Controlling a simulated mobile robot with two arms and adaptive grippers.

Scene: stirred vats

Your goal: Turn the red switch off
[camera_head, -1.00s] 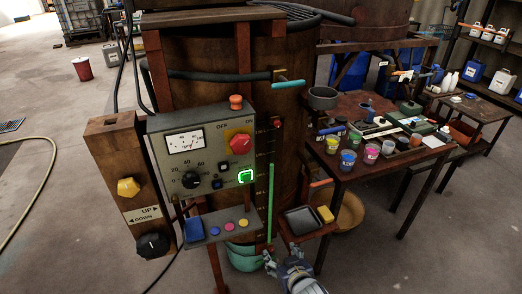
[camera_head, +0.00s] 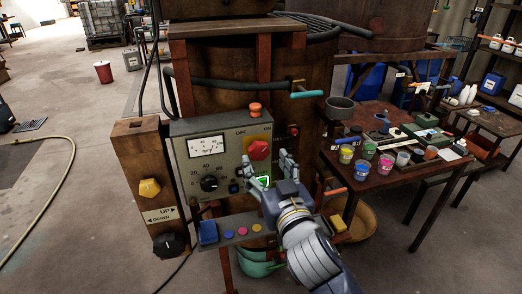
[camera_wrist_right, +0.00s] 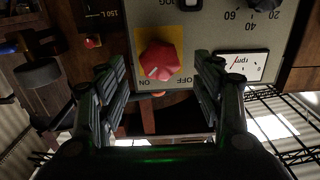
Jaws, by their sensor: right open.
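The red switch (camera_head: 259,149) is a knob on a yellow plate on the grey control panel (camera_head: 224,136). OFF is printed at its upper left and ON at its upper right. In the right wrist view the red switch (camera_wrist_right: 160,60) shows upside down, and its pointer seems to lean to the ON side. My right gripper (camera_head: 265,160) is open just in front of the panel, its fingers below and around the knob's line of sight. In the wrist view the knob lies between the open fingers (camera_wrist_right: 158,75), apparently untouched. My left gripper is out of view.
A teal-handled valve (camera_head: 307,94) is above right. A table (camera_head: 378,182) with paint cups stands right.

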